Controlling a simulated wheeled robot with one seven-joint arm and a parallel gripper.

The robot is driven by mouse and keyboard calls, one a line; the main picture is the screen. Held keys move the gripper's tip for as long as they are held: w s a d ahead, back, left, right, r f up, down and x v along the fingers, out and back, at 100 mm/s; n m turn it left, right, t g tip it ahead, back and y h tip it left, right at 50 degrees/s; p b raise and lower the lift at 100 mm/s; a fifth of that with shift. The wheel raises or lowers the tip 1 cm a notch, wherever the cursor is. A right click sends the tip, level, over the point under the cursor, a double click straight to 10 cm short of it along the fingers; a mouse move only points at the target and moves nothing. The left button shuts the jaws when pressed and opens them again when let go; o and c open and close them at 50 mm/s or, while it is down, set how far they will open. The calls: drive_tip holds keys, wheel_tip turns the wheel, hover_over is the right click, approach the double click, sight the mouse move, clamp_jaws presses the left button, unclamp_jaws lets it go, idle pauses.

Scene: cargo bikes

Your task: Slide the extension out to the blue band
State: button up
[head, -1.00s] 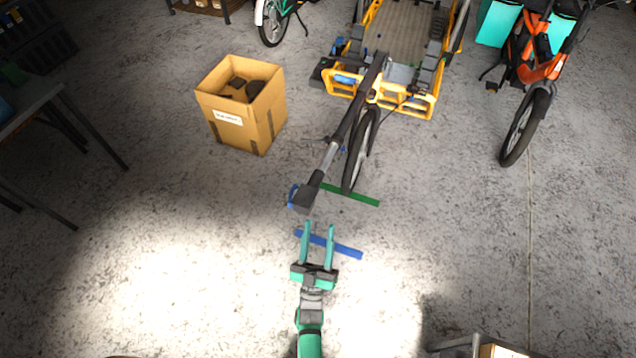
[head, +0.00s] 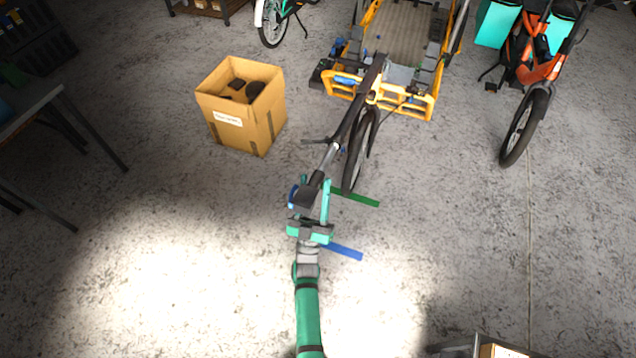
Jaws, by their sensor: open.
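The extension is a grey tube (head: 329,158) reaching forward and down from a dark beam (head: 362,100) beside the bike's front wheel. It ends in a black block (head: 308,196) with a blue piece on its left side. My gripper (head: 313,190) is open at this block, its right finger along the block's right side. The left finger is mostly hidden by the block; I cannot tell whether either finger touches. The blue band (head: 346,252) lies on the floor nearer to me than the block, its left part covered by my gripper. A green band (head: 358,198) lies farther off.
The yellow cargo bike (head: 431,103) stands behind the beam. A cardboard box (head: 265,125) with dark items stands to the left, a table (head: 35,108) at the far left. An orange bike (head: 540,70) is at the right. The floor between is clear.

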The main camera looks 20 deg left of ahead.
sight(302, 208)
drive_tip(key=shift+w+a+r, duration=0.1)
drive_tip(key=shift+w+r, duration=0.35)
drive_tip(key=shift+w, duration=0.05)
clamp_jaws()
drive_tip(key=s, duration=0.3)
drive_tip(key=s+r, duration=0.1)
drive_tip(key=s, duration=0.5)
drive_tip(key=shift+s+a+r, duration=0.15)
drive_tip(key=shift+s, duration=0.2)
drive_tip(key=shift+d, duration=0.25)
drive_tip(key=shift+c, duration=0.9)
unclamp_jaws()
drive_tip(key=shift+s+a, duration=0.1)
drive_tip(key=shift+a, duration=0.05)
drive_tip(key=shift+o, duration=0.9)
drive_tip(key=shift+s+a+y, duration=0.15)
drive_tip(key=shift+a+y, duration=0.1)
drive_tip(key=shift+y, duration=0.05)
drive_tip(key=shift+d, duration=0.1)
